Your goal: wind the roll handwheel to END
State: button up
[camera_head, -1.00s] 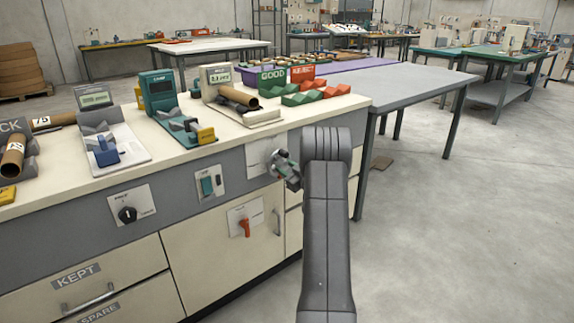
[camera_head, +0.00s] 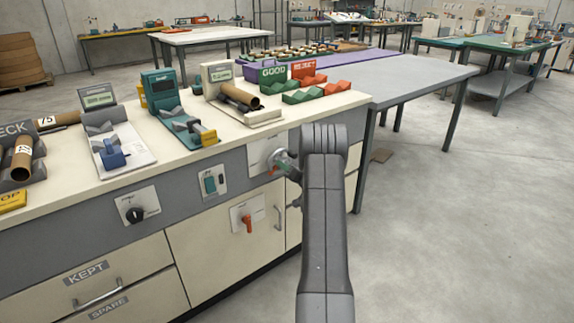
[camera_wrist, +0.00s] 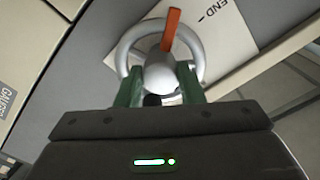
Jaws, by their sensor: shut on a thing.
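The roll handwheel is a grey ring with a rounded hub (camera_wrist: 161,72) and an orange pointer (camera_wrist: 171,30). It is mounted on a white plate (camera_wrist: 225,50) printed END with a mark. In the wrist view the pointer aims up and slightly right, left of the END text. My gripper (camera_wrist: 160,90) has its two green fingers on either side of the hub, shut on the handwheel. In the head view the handwheel (camera_head: 276,159) is on the bench front, partly hidden by my gripper (camera_head: 287,166) and my arm.
A red-handled switch (camera_head: 247,222), a green rocker switch (camera_head: 210,184) and a black knob (camera_head: 134,214) sit on the same front. A cabinet handle (camera_head: 278,218) juts out below the handwheel. Free floor (camera_head: 450,240) lies to the right.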

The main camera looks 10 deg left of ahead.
jog(key=m+p, duration=0.2)
jog(key=m, duration=0.4)
jog(key=shift+s, duration=0.1)
jog(key=shift+m, duration=0.3)
dwell(0.3)
jog(key=o, duration=1)
jog(key=p+v, duration=0.1)
jog(key=v, duration=1.2)
jog(key=shift+s+d, duration=0.25)
jog(key=shift+w, duration=0.1)
